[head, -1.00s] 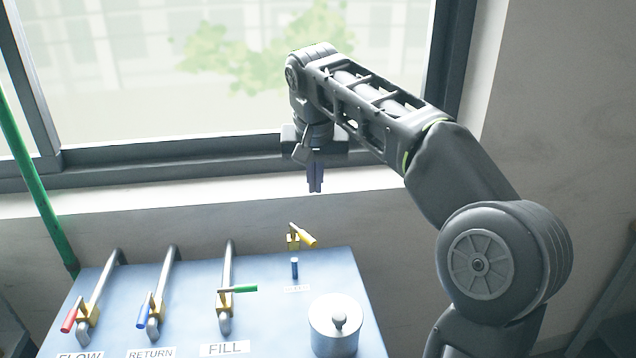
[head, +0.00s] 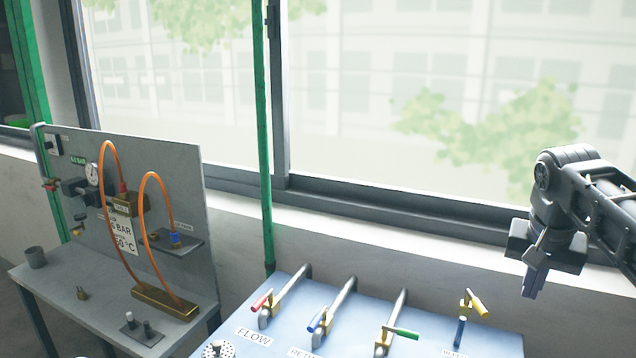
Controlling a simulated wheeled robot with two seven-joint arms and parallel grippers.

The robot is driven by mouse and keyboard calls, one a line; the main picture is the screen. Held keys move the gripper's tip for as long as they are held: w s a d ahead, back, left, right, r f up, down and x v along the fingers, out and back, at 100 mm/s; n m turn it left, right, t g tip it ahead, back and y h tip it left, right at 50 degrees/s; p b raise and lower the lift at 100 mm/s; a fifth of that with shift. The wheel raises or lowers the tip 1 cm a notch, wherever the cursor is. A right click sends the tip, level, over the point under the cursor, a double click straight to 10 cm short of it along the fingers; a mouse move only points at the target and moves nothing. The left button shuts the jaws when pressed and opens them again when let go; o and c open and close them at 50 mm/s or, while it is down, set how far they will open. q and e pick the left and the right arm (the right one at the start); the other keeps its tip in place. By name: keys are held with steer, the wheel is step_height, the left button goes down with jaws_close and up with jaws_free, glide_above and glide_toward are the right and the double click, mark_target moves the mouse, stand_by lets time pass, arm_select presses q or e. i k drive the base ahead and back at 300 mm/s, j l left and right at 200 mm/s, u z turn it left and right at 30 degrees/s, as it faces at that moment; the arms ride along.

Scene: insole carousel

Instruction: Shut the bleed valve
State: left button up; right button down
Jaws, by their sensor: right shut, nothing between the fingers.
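The bleed valve (head: 466,305) is at the back right of the blue bench in the head view. My left gripper is not in view.
The bench (head: 310,283) also carries a red-handled valve (head: 262,301), a blue-handled valve (head: 318,320) and a green-handled valve (head: 400,333). A grey panel (head: 180,165) with orange hoses stands on a side table at left. A green pipe (head: 264,150) rises before the window.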

mark_target(479, 306)
steer(key=k, duration=1.15)
